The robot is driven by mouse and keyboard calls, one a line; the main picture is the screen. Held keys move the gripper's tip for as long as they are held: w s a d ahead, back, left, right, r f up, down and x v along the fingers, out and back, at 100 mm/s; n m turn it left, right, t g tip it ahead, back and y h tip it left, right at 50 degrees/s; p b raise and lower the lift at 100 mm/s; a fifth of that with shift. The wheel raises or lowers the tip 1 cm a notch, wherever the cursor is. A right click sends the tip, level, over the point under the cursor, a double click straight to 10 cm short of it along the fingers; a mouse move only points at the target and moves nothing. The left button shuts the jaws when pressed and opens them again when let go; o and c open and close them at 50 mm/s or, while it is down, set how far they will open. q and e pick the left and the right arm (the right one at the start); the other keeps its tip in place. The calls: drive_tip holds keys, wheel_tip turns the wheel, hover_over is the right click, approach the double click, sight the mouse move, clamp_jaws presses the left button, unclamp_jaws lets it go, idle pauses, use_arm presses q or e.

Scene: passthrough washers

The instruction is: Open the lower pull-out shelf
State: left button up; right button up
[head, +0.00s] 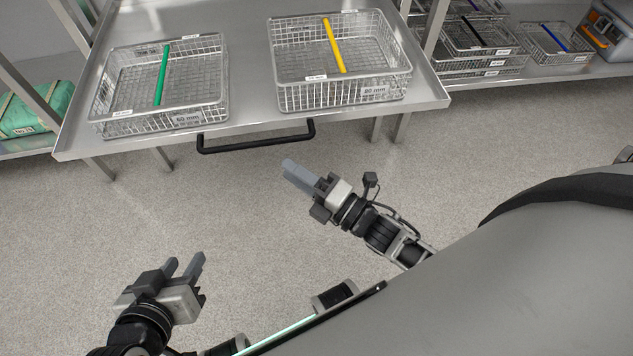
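A steel pull-out shelf (258,93) with a raised rim extends towards me at the top of the head view. Its black bar handle (257,143) runs along the front edge. My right gripper (294,171) is below and to the right of the handle, apart from it. Its two fingers look close together, and I cannot tell if there is a gap. My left gripper (185,265) is at the lower left, well away from the shelf. Its fingers are apart with nothing between them.
A wire basket with a green bar (163,75) and one with a yellow bar (334,45) stand on the shelf. More baskets (478,35) sit on a rack at the upper right. A green bundle (48,112) lies at the left. The speckled floor before the shelf is clear.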

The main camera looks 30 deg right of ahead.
drive_tip(key=v, duration=0.4)
drive_tip(key=shift+s+d, duration=0.25)
drive_tip(key=shift+s, duration=0.1)
